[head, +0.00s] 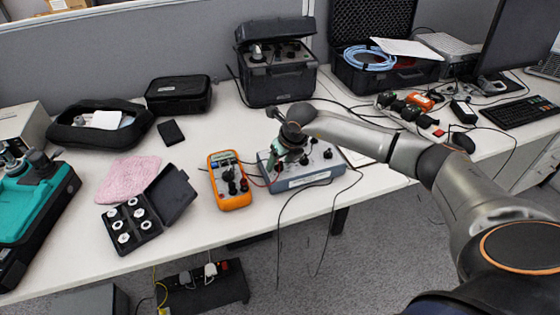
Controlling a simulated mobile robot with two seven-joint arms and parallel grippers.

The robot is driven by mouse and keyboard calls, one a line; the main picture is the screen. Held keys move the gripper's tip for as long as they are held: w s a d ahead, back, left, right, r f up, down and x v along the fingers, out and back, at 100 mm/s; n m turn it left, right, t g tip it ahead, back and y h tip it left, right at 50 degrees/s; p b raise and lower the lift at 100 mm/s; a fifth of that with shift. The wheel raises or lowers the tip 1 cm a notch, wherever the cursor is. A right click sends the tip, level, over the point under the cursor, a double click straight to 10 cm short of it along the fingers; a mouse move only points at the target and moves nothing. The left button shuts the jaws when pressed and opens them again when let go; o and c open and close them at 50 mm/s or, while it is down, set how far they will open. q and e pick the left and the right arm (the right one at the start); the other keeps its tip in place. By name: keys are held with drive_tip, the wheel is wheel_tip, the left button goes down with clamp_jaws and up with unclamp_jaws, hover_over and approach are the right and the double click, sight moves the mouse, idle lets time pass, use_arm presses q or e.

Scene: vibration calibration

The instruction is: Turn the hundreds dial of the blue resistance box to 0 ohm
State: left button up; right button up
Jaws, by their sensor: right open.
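The blue resistance box (302,181) sits near the front edge of the table, with several black dials on its top panel. My right gripper (281,172) reaches in from the right and hangs over the left part of the box, open. Its fingers point down close to the panel; I cannot tell whether they touch a dial. The gripper hides the left dials, and the hundreds dial cannot be told apart at this size. Dark leads run from the box over the table edge. My left gripper is not in view.
An orange multimeter (230,181) stands just left of the box. A case of weights (150,212) and a pink cloth (128,179) lie further left. A black instrument case (276,84) stands behind. The table's front edge is close below the box.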

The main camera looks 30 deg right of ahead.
drive_tip(key=shift+c, duration=0.3)
clamp_jaws()
idle(0.3)
